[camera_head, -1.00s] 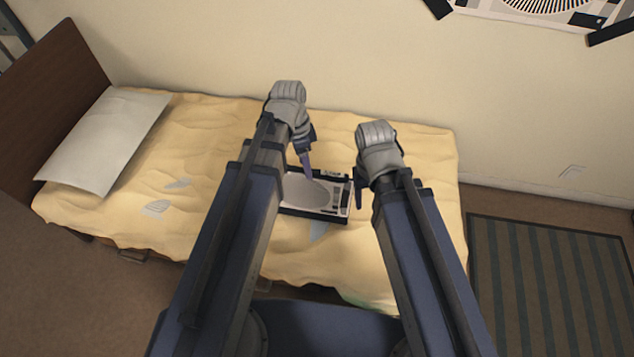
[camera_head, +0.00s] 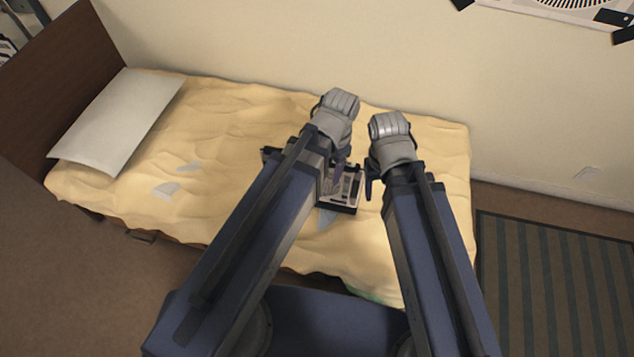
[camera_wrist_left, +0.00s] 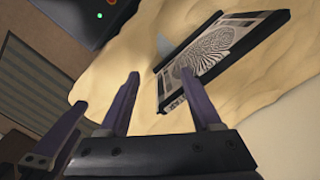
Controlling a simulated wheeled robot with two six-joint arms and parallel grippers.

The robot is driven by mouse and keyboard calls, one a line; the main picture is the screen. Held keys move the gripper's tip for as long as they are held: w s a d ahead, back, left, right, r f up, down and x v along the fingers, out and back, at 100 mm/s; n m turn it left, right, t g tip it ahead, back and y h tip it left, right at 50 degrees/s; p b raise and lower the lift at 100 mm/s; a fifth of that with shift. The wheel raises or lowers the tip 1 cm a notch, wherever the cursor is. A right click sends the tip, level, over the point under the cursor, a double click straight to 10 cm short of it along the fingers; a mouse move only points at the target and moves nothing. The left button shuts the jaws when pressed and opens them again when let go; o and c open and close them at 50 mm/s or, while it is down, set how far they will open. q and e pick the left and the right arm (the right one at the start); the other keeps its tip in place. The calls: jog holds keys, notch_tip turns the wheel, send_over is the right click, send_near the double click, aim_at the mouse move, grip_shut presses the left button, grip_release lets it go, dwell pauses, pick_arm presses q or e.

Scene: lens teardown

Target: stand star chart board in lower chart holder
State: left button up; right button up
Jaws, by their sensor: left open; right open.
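The star chart board (camera_head: 345,192), a dark-edged panel with a printed pattern, lies on the yellow bed cover; its left part is hidden by my left arm. In the left wrist view the board (camera_wrist_left: 222,48) shows a round striped pattern and lies beyond the fingertips. My left gripper (camera_head: 344,172) is open over the board in the head view; its two purple fingers (camera_wrist_left: 162,88) have nothing between them. My right gripper (camera_head: 371,184) is open just right of the board, apart from it. I cannot make out a lower chart holder.
The bed has a white pillow (camera_head: 118,120) at the left and a brown headboard (camera_head: 65,75). A wall chart (camera_head: 550,8) with dark corner pieces is cut off at the top right. A striped rug (camera_head: 555,285) lies on the floor at the right.

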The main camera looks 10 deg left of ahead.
pick_arm(q)
jog(key=w+a+m, duration=0.2)
jog(key=w+m, duration=0.1)
jog(key=w+a+f+m+b, duration=0.1)
jog(key=w+a+m, duration=0.1)
jog(key=w+m, duration=0.1)
jog(key=w+a+f+m+h, duration=0.1)
jog(key=w+a+m, duration=0.1)
jog(key=w+m, duration=0.1)
jog(key=shift+w+a+m, duration=0.15)
jog(key=shift+a+m, duration=0.05)
jog(key=shift+m, duration=0.1)
jog(key=shift+w+a+m+b, duration=0.2)
jog(key=shift+a+m+b, duration=0.1)
jog(key=shift+m, duration=0.1)
jog(key=f+b, duration=0.8)
jog(key=shift+s, duration=0.2)
jog(key=shift+c, duration=0.2)
grip_shut()
dwell(0.5)
